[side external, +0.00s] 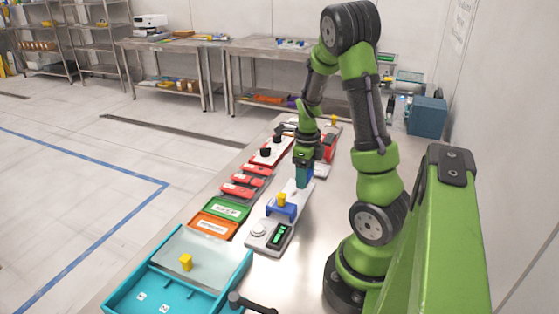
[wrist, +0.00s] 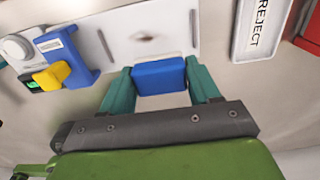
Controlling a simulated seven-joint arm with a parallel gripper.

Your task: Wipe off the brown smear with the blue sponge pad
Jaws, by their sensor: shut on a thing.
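My gripper (wrist: 160,80) has teal fingers shut on the blue sponge pad (wrist: 160,74), one finger at each side. In the side view my gripper (side external: 303,179) points down at the far part of the white plate (side external: 296,196); the pad is not clearly visible there. The brown smear (wrist: 144,38) is a small, faint, dark mark on the white plate (wrist: 190,30), just beyond the pad in the wrist view. The pad overlaps the plate's near edge in that view. I cannot tell whether it touches the surface.
A blue holder (wrist: 72,52) with a yellow block (wrist: 52,75) stands at the plate's left end. A white REJECT tray (wrist: 243,45) lies to the right, with a red item (wrist: 312,30) beyond. A teal tray (side external: 130,291) sits at the table's near end.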

